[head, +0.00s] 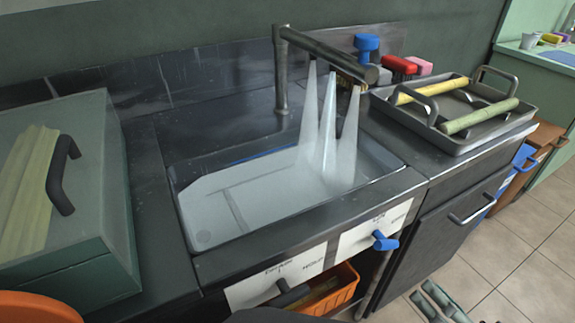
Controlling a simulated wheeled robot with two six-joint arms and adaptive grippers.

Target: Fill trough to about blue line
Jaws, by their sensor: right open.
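The trough (176,205) is a sink set in the dark counter, with pale water (255,195) in it. A stretch of the blue line (262,156) shows on its back wall, just above the water's far edge; the rest is hard to make out. The tap (325,52) pours several white streams (328,130) into the trough's right part. A blue knob (367,44) stands behind the tap spout. My right gripper (441,302) is open and empty at the bottom right, low in front of the counter and away from the tap. My left gripper is out of view.
A green box (75,240) with a dark handle stands left of the trough. A metal tray (470,140) with cane pieces is on the right. Red (398,66) and pink (420,66) knobs sit behind the tap. A blue lever (384,241) projects from the front panel above an orange bin (335,296).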

